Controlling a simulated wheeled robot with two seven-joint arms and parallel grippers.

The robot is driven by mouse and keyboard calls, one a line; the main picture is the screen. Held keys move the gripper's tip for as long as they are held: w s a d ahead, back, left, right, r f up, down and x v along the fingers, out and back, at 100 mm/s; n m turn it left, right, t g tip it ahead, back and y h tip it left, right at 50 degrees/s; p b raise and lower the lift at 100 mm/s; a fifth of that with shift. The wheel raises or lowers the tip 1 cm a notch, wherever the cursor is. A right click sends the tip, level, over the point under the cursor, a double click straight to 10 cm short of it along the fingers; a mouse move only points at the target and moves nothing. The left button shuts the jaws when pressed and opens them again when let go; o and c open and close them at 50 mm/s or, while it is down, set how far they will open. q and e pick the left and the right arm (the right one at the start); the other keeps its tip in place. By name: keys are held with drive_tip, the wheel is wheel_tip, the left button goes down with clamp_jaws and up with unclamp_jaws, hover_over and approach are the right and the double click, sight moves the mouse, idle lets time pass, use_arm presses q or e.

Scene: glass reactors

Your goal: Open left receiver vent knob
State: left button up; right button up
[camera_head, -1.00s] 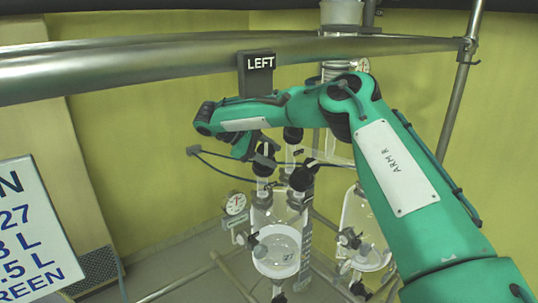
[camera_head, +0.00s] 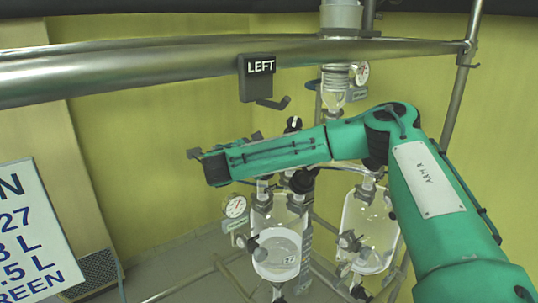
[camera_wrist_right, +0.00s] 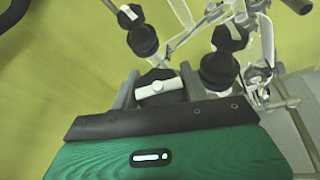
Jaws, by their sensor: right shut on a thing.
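The left receiver (camera_head: 277,222) is a clear glass vessel under the LEFT sign, with black knobs at its top. My right arm's green wrist (camera_head: 280,153) crosses in front of that top and hides part of the fittings. In the right wrist view, my right gripper (camera_wrist_right: 158,80) has its two grey fingers on either side of a black knob with a white bar (camera_wrist_right: 160,88) and is shut on it. The white bar lies nearly across, slightly tilted. I cannot tell for sure that this is the vent knob. My left gripper is not in view.
Other black knobs (camera_wrist_right: 142,40) and (camera_wrist_right: 220,68) stand close to the gripper in the wrist view. A second glass vessel (camera_head: 370,225) hangs at the right. A steel rail (camera_head: 130,66) with the LEFT sign (camera_head: 260,67) runs above. A pressure gauge (camera_head: 236,207) sits left of the receiver.

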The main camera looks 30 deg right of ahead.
drive_tip(key=n+t+y, duration=0.1)
drive_tip(key=n+t, duration=0.4)
drive_tip(key=shift+w+n, duration=0.15)
drive_tip(key=shift+n, duration=0.15)
drive_tip(key=shift+w+a+r+n+t+y+b, duration=0.1)
drive_tip(key=shift+r+n+t+y+b, duration=0.05)
drive_tip(key=shift+n+t+y, duration=1.25)
drive_tip(key=shift+w+a+r+n+t+y+b, duration=0.15)
drive_tip(key=shift+n+t+y, duration=0.75)
drive_tip(key=shift+n, duration=0.9)
drive_tip(key=shift+d+t, duration=0.1)
drive_tip(key=shift+t, duration=0.2)
drive_tip(key=o, duration=0.9)
drive_tip(key=shift+o, duration=0.5)
drive_tip(key=shift+f, duration=0.1)
